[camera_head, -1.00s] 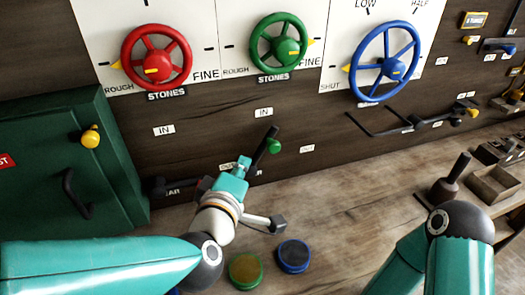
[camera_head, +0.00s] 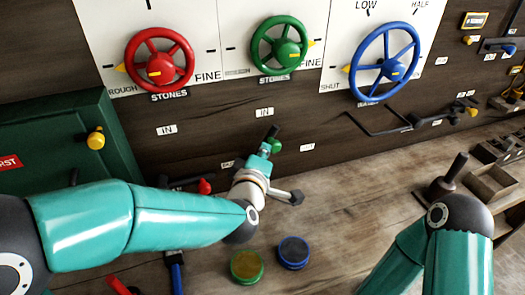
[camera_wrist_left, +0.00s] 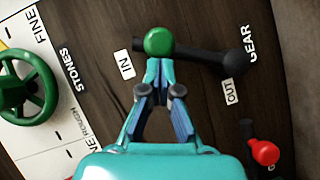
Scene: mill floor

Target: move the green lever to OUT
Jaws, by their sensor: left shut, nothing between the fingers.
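The green lever is a dark arm with a green knob (camera_head: 276,146) on the dark wall panel. In the left wrist view its green knob (camera_wrist_left: 159,41) stands by the IN label (camera_wrist_left: 125,64), and its arm runs right to a round pivot. In the head view the left gripper (camera_head: 264,153) partly hides the lever. My right gripper is out of view.
A red-knobbed lever (camera_head: 205,186) is just left of my left wrist. Red (camera_head: 159,57), green (camera_head: 279,45) and blue (camera_head: 384,61) handwheels are above. A green cabinet (camera_head: 60,135) stands left. Green-rimmed (camera_head: 247,266) and blue (camera_head: 293,252) discs lie on the bench.

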